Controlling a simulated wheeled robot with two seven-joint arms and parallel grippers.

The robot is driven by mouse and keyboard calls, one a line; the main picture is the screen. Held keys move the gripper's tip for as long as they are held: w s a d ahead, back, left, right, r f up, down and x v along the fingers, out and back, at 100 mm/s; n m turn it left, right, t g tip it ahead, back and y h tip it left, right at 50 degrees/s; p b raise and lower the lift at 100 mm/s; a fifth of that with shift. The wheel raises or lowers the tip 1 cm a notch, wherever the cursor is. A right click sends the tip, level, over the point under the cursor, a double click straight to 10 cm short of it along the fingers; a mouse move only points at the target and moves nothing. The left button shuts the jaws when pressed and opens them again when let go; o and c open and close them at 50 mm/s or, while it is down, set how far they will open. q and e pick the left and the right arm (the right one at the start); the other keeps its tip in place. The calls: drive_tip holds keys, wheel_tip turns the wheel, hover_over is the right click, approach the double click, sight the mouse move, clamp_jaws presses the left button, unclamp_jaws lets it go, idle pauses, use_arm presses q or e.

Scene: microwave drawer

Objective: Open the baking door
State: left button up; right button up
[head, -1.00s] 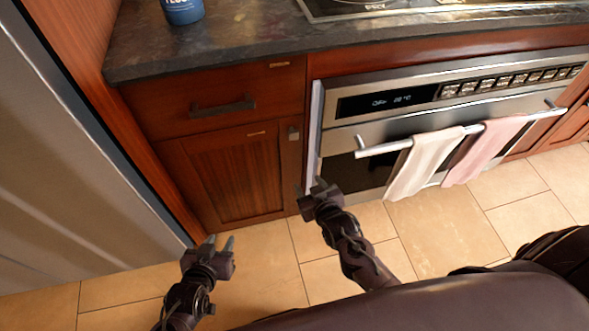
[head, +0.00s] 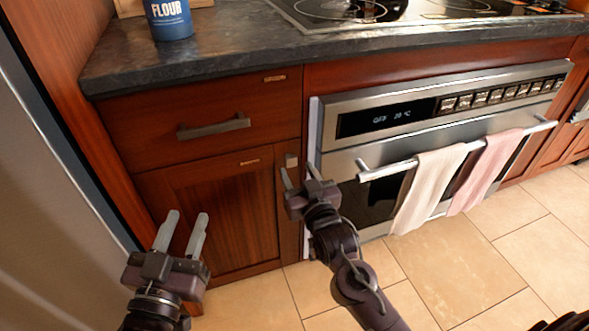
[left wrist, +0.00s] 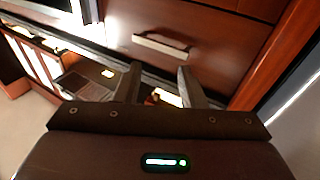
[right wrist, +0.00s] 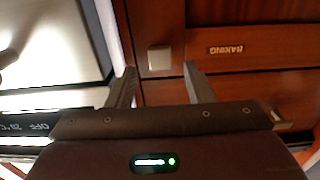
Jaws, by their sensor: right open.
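The baking door (head: 215,205) is a reddish-brown wooden cabinet door below a drawer and looks shut. A square metal knob (head: 291,160) sits on the narrow wooden strip at the door's upper right. My right gripper (head: 302,178) is open and empty just below the knob in the head view. In the right wrist view the knob (right wrist: 160,57) shows beyond and between the fingertips, with no visible contact. My left gripper (head: 187,222) is open and empty in front of the door's lower left.
The drawer above has a bar handle (head: 214,127). An oven (head: 400,130) with a rail and two hanging towels stands close on the right. A grey appliance panel (head: 50,220) is at the left. A blue flour tin (head: 169,18) stands on the dark counter (head: 230,50).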

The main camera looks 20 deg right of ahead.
use_arm(q)
drive_tip(key=shift+s+a+r+t+h, duration=0.15)
drive_tip(key=shift+r+t, duration=0.25)
drive_tip(key=shift+r, duration=0.45)
drive_tip(key=shift+a+r+t+h, duration=0.1)
drive_tip(key=shift+r+t, duration=0.3)
drive_tip(key=shift+r, duration=0.4)
drive_tip(key=shift+s+a+r+t+h, duration=0.15)
drive_tip(key=shift+r+t, duration=0.25)
drive_tip(key=shift+r, duration=0.45)
use_arm(e)
drive_tip(key=shift+w, duration=1.4)
use_arm(q)
drive_tip(key=shift+d, duration=0.1)
drive_tip(key=shift+w, duration=0.1)
use_arm(e)
clamp_jaws()
